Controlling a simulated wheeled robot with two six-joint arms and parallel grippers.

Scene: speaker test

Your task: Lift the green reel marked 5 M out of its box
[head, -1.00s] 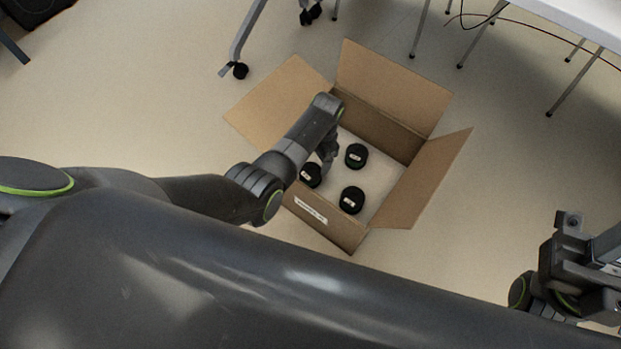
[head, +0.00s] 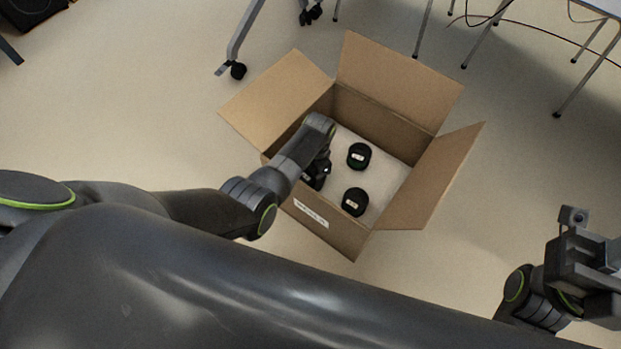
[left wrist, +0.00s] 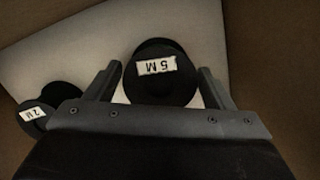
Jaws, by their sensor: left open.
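The reel marked 5 M (left wrist: 160,88) looks nearly black in the left wrist view, its white label upside down. It lies between the two spread fingers of my left gripper (left wrist: 158,82), with a gap visible on the left side. In the head view my left gripper (head: 322,170) reaches down into the open cardboard box (head: 385,128) at its left side and hides most of the reel below it. A reel marked 2 M (left wrist: 34,116) shows at the left in the wrist view. My right gripper (head: 592,275) is at the right edge, its fingers unclear.
Two other dark reels, one farther back (head: 359,149) and one nearer (head: 354,208), stand on the box's pale floor. The box flaps (head: 436,180) are spread outward. Table legs (head: 585,70) and a castor (head: 238,71) stand beyond. Floor around the box is clear.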

